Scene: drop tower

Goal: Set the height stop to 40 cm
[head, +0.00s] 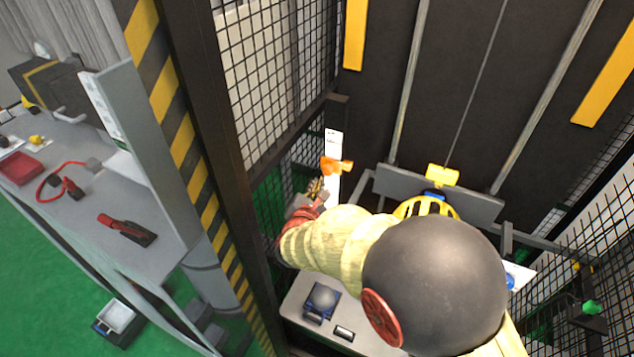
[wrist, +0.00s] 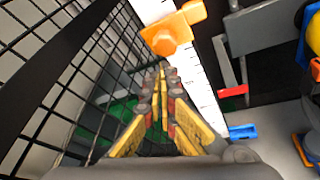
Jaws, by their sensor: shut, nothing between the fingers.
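The height stop is an orange slider (head: 336,165) on a white upright scale (head: 333,145). In the wrist view the orange slider (wrist: 168,35) sits just beyond my fingertips, and the white scale (wrist: 203,90) runs down past it with small dark marks. The numbers on the scale are too small to read. My gripper (head: 316,187) is shut and empty, just below and left of the slider in the head view. In the wrist view its yellow fingers (wrist: 163,72) meet close under the slider; I cannot tell whether they touch it. My arm hides part of the tower.
Black wire mesh (wrist: 60,60) stands close on the left of my gripper. A grey carriage plate (head: 470,205) with a yellow block (head: 442,175) is to the right. A striped post (head: 185,150) separates the tower from a grey bench (head: 150,200) with tools.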

